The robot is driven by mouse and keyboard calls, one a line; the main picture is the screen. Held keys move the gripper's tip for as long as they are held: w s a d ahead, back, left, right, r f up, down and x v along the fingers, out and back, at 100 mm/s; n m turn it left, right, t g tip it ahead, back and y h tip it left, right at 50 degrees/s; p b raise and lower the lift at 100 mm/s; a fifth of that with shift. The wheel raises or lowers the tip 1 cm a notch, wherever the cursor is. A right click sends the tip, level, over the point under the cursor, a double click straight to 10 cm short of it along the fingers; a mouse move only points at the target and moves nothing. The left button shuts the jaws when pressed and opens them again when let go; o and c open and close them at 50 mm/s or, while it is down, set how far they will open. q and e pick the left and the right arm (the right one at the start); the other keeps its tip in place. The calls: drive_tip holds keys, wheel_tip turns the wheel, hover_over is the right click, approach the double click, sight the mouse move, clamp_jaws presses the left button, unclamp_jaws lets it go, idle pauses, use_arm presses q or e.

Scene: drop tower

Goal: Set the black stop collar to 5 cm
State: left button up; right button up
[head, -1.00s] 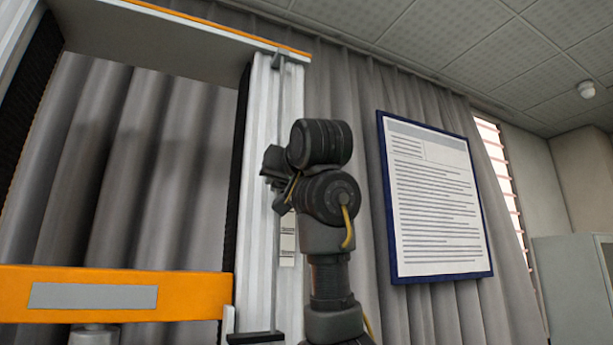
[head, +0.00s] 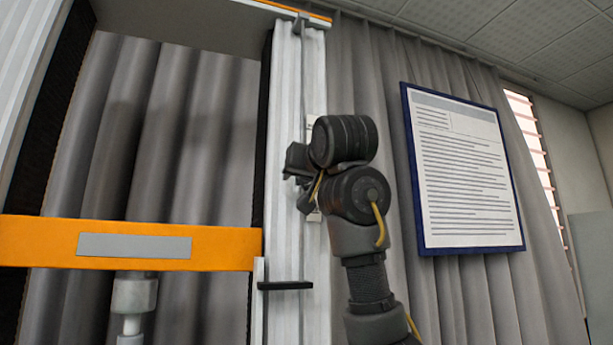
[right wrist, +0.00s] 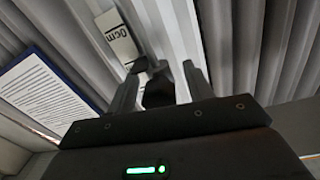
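The tower's right column (head: 285,235) is white and ribbed, with a thin rod (head: 303,75) along it. My right gripper (head: 298,165) is at this column, partly hidden behind my own dark wrist. In the right wrist view its two fingers (right wrist: 163,70) stand apart, with a black block (right wrist: 158,93) between them. The block looks like the stop collar; a gap shows beside the right finger. The collar cannot be made out in the head view. A white scale label (right wrist: 117,37) shows "0cm", perhaps cut off. My left gripper is not in view.
An orange crossbeam (head: 40,243) with a grey plate spans the tower left of the column. A black bar (head: 285,285) juts out low on the column. A blue-framed notice (head: 462,170) hangs right of my arm, before grey curtains (head: 365,75).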

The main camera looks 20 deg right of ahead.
drive_tip(key=shift+s, duration=0.1)
drive_tip(key=s+a+b, duration=0.1)
drive_tip(key=s+b, duration=0.4)
drive_tip(key=s, duration=0.5)
drive_tip(key=shift+s+a, duration=0.25)
drive_tip(key=shift+a, duration=0.05)
drive_tip(key=shift+d, duration=0.1)
